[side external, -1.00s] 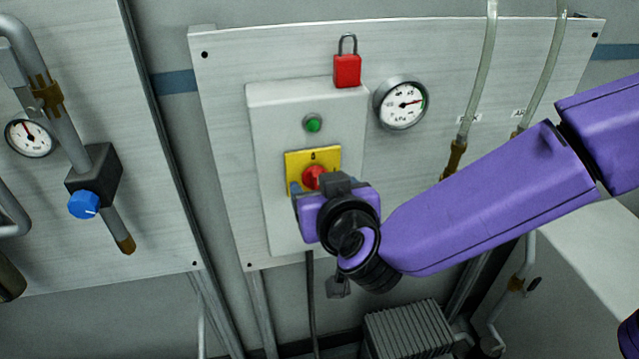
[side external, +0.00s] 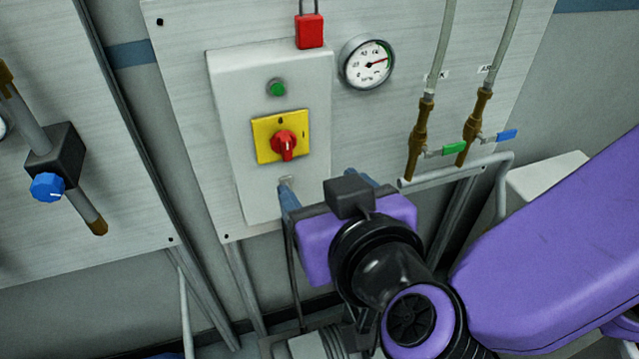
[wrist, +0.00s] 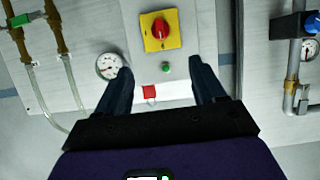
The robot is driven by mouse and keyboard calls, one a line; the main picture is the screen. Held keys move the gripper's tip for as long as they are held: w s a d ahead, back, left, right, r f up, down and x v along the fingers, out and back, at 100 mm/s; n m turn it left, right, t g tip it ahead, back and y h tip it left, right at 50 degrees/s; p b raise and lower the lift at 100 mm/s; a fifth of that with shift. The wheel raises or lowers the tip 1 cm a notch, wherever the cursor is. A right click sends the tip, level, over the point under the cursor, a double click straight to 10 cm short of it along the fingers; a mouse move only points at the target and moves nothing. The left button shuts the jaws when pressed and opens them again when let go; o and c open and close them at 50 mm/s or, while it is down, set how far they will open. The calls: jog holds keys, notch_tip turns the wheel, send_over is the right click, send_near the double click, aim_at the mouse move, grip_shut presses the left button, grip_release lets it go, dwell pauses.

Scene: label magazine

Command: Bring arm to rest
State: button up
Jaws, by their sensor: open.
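My gripper (side external: 318,185) is open and empty in the side external view, below and to the right of the red rotary knob, apart from it. In the wrist view its two dark fingers (wrist: 160,68) spread wide with nothing between them but the panel behind. The red knob (side external: 284,144) sits on a yellow plate (side external: 263,124) on the grey switch box (side external: 228,80). It also shows in the wrist view (wrist: 160,28). Part of the box's lower right is hidden behind my gripper.
A red padlock (side external: 309,32) is above the box, with a green lamp (side external: 276,87) below it. A round gauge (side external: 367,63) is to the right. Pipes with green (side external: 454,148) and blue (side external: 506,135) valve handles stand further right. A blue knob (side external: 47,187) is on the left panel.

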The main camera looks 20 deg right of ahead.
dwell(0.4)
jog(key=s+d+f+n+g, duration=0.3)
jog(key=s+d+n+g, duration=0.1)
jog(key=d, duration=0.8)
jog(key=s+d+f+n+g, duration=0.3)
jog(key=d+n+g, duration=0.1)
jog(key=d, duration=0.9)
jog(key=s+d+f+n+g, duration=0.3)
jog(key=s+d+n+g, duration=0.1)
jog(key=d, duration=0.9)
jog(key=shift+s+f+g, duration=0.15)
jog(key=shift+s+g, duration=0.15)
jog(key=shift+g, duration=0.4)
